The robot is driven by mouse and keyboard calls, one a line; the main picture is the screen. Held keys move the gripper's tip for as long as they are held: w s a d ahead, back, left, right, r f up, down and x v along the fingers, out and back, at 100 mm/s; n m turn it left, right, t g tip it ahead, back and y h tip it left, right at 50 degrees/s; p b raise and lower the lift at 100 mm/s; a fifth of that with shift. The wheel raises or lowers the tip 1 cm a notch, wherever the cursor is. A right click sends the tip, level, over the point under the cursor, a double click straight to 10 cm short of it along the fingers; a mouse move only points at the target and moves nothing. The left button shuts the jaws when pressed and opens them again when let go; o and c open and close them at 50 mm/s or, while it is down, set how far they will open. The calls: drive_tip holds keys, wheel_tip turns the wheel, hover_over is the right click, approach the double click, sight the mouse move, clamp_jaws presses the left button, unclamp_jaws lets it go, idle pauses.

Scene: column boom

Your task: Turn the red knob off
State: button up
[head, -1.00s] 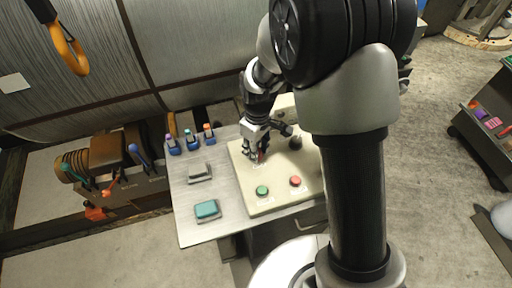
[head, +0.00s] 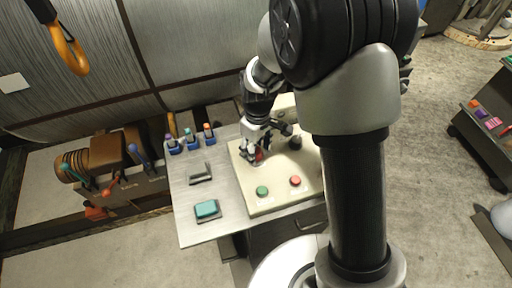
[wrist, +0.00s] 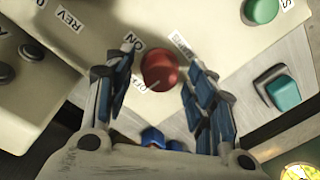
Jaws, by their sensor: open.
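The red knob (wrist: 160,70) sits on the cream control panel (wrist: 100,30), with an ON label at its upper left and an OFF label at its lower left in the wrist view. Its pale pointer mark lies at the lower left, by the OFF label. My gripper (wrist: 160,72) is open, with one finger on each side of the knob and a gap visible on both sides. In the head view my gripper (head: 254,158) is over the panel, and the knob (head: 259,155) shows partly between the fingers.
A green button (head: 262,191), a red button (head: 295,181) and a black knob (head: 295,142) are on the same panel. A teal rocker switch (head: 207,209), a grey rocker (head: 199,173) and several small coloured-tip levers (head: 190,140) are on the metal table to the left.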

wheel_tip(320, 180, up, 12)
drive_tip(key=shift+w+d, duration=0.15)
idle(0.7)
wheel_tip(320, 180, up, 5)
drive_tip(key=m+t, duration=0.1)
drive_tip(key=m, duration=0.1)
hover_over(257, 149)
drive_tip(key=s+d, duration=0.2)
drive_tip(key=d, duration=0.1)
drive_tip(key=s+d+r+m+t, duration=0.2)
drive_tip(key=s+d+r+m, duration=0.15)
drive_tip(key=s+r, duration=0.3)
drive_tip(key=s+d+r+m+t, duration=0.1)
drive_tip(key=s+d+m, duration=0.3)
drive_tip(key=s, duration=0.7)
drive_tip(key=shift+s+d+t, duration=0.35)
drive_tip(key=shift+d+t, duration=0.15)
drive_tip(key=shift+d, duration=0.35)
drive_tip(key=shift+m, duration=0.25)
drive_tip(key=shift+c, duration=0.5)
